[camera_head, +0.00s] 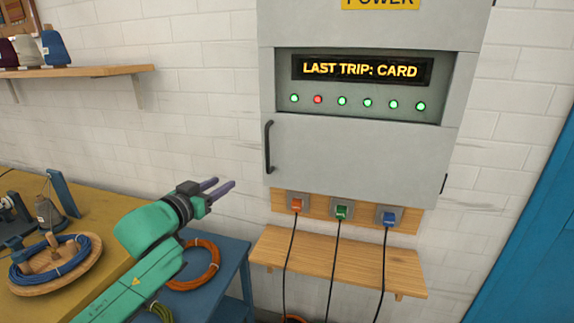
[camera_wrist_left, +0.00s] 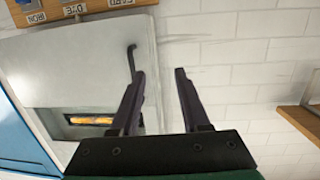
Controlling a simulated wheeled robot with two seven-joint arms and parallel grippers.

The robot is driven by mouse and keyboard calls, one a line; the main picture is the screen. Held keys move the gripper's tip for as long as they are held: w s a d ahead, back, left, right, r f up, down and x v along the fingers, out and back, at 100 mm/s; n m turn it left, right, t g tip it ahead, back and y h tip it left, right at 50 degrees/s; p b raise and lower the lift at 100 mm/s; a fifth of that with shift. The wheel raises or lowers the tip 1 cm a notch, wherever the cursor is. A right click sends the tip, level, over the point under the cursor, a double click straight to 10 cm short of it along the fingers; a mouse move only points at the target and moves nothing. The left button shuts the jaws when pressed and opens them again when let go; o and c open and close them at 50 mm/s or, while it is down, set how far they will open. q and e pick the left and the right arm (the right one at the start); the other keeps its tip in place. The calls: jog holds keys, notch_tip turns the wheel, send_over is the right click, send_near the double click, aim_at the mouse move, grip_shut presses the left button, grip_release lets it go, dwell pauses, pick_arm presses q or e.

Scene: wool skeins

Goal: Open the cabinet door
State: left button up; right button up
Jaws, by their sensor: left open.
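The grey cabinet (camera_head: 459,60) hangs on the white brick wall. Its lower door (camera_head: 350,160) looks closed, with a dark vertical bar handle (camera_head: 268,147) near its left edge. My left gripper (camera_head: 224,184) is open and empty, below and left of the handle, apart from it. The left finger covers part of the door (camera_wrist_left: 70,70) there. My right gripper is not in view.
Above the door, a display (camera_head: 360,70) reads "LAST TRIP: CARD" over a row of lights. Below are coloured plugs with hanging cords and a wooden shelf (camera_head: 340,262). A yellow table (camera_head: 105,225) and blue stand (camera_head: 228,262) are at left. A blue panel (camera_head: 530,240) is at right.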

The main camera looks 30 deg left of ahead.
pick_arm(q)
jog(key=m+t+h, duration=0.1)
jog(key=t+h, duration=0.1)
send_near(266, 144)
jog(key=shift+y, duration=0.3)
jog(key=w+p, duration=0.1)
jog(key=w, duration=0.2)
jog(key=w+p, duration=0.1)
jog(key=w, duration=0.3)
jog(key=w+a+p, duration=0.1)
jog(key=w, duration=0.2)
jog(key=shift+w+a+r, duration=0.1)
jog(key=shift+w+r, duration=0.15)
jog(key=shift+w, duration=0.05)
grip_shut()
dwell(0.5)
